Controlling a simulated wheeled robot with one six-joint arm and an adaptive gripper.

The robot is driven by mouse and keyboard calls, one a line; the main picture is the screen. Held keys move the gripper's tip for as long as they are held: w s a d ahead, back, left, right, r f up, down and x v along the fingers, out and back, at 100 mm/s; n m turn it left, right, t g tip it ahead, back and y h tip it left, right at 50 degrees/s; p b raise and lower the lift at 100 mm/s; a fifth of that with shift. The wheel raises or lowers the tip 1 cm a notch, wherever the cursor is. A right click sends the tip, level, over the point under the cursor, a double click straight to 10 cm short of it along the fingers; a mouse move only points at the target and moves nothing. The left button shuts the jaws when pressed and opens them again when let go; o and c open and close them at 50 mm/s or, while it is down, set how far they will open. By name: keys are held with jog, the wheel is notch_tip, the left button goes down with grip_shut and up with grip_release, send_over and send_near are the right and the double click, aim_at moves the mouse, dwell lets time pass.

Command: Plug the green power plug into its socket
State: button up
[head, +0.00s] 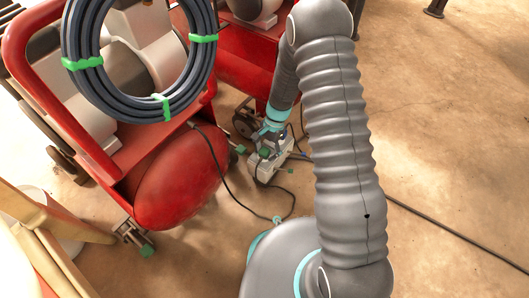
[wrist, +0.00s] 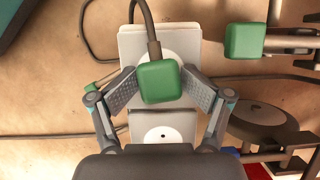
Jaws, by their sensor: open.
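The green plug (wrist: 158,82) sits in the middle of the wrist view, its dark cable (wrist: 151,28) running up from it. It is in front of a white socket plate (wrist: 130,45) with a round face; whether it is seated there or only in front cannot be told. My gripper (wrist: 161,88) is open, with one finger on each side of the plug; small gaps or light contact cannot be told apart. A second white socket plate (wrist: 163,134) with a small dark hole is below, empty. In the head view my gripper (head: 268,133) is low over the pale socket box (head: 267,166).
A green block (wrist: 243,40) on a metal fitting is right of the plug. A dark round wheel (wrist: 264,122) is lower right. In the head view a red tank (head: 180,180) and coiled hose (head: 90,85) stand left. Open floor (head: 450,130) lies right, crossed by a cable (head: 450,230).

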jog(key=shift+r, duration=0.1)
jog(key=v, duration=1.2)
dwell(0.4)
jog(key=s+d+r+n+t+h+p, duration=0.1)
jog(key=s+d+r+n+t+p, duration=0.1)
jog(key=s+r, duration=0.5)
jog(key=s+d+r+n+t+h+p, duration=0.1)
jog(key=s+d+r, duration=0.4)
jog(key=r, duration=0.9)
jog(key=s+d+r+n+t+p, duration=0.3)
jog(key=s+r+n+t, duration=0.1)
jog(key=s+r, duration=0.6)
jog(key=shift+s+d+r+n+h, duration=0.3)
jog(key=shift+s+r+n+h, duration=0.1)
jog(key=shift+r, duration=0.35)
jog(key=r, duration=0.1)
jog(key=s+r+t+p, duration=0.1)
jog(key=r, duration=0.1)
jog(key=s+r+t+p, duration=0.1)
jog(key=r, duration=0.1)
jog(key=shift+s+d+r, duration=0.1)
jog(key=shift+d+r, duration=0.15)
jog(key=shift+d, duration=0.05)
